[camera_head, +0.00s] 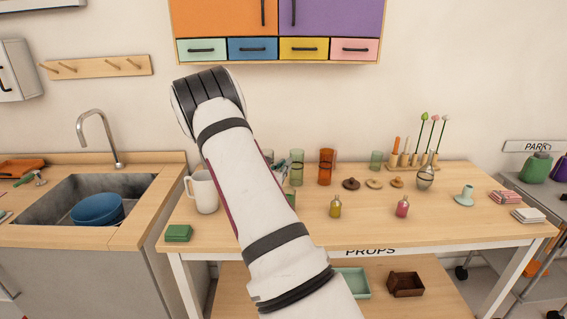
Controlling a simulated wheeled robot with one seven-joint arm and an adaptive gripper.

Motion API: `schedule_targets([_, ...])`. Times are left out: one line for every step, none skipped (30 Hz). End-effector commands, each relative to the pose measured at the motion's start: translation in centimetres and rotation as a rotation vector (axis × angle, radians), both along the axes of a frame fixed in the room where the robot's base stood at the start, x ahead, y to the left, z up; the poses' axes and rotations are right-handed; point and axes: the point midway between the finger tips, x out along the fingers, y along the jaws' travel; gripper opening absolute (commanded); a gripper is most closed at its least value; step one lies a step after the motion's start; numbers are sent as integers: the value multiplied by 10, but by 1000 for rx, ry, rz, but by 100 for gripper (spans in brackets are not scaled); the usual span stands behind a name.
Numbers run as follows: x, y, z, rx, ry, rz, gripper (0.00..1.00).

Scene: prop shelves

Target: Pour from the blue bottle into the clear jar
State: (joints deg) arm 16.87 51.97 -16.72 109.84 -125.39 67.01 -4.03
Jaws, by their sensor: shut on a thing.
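My gripper (281,166) shows only as a small grey part at the right edge of my white arm, above the props table. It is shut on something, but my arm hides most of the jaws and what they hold. I cannot make out a blue bottle anywhere in this view. A clear glass vessel (425,177) with a narrow neck and a dark band stands at the right of the table, near the wooden rack. I cannot tell whether it is the clear jar.
A rack (397,160) holds flower-like sticks. The front centre-right is fairly clear. Cabinets (222,18) hang above.

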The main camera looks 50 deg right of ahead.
Motion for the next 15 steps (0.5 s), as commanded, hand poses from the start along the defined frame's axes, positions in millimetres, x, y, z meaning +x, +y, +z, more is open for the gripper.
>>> schedule_targets([4,1,-1,-4,12,1,0])
schedule_targets([6,1,-2,-7,23,0,0])
schedule_targets([9,2,-2,-11,41,1,0])
schedule_targets([11,2,-2,-14,55,1,0])
schedule_targets([13,3,-3,-18,69,1,0])
schedule_targets([16,3,-3,-22,91,1,0])
schedule_targets([18,4,-3,-27,108,1,0])
schedule_targets([20,4,-3,-30,123,1,0])
schedule_targets([23,5,-3,-35,143,1,0])
schedule_targets([24,5,-3,-38,158,0,0])
schedule_targets([26,6,-3,-42,171,0,0])
schedule_targets([28,6,-3,-45,188,0,0])
schedule_targets([29,7,-3,-48,201,-1,0])
schedule_targets([30,7,-3,-51,211,-1,0])
schedule_targets([32,7,-2,-54,224,-2,0])
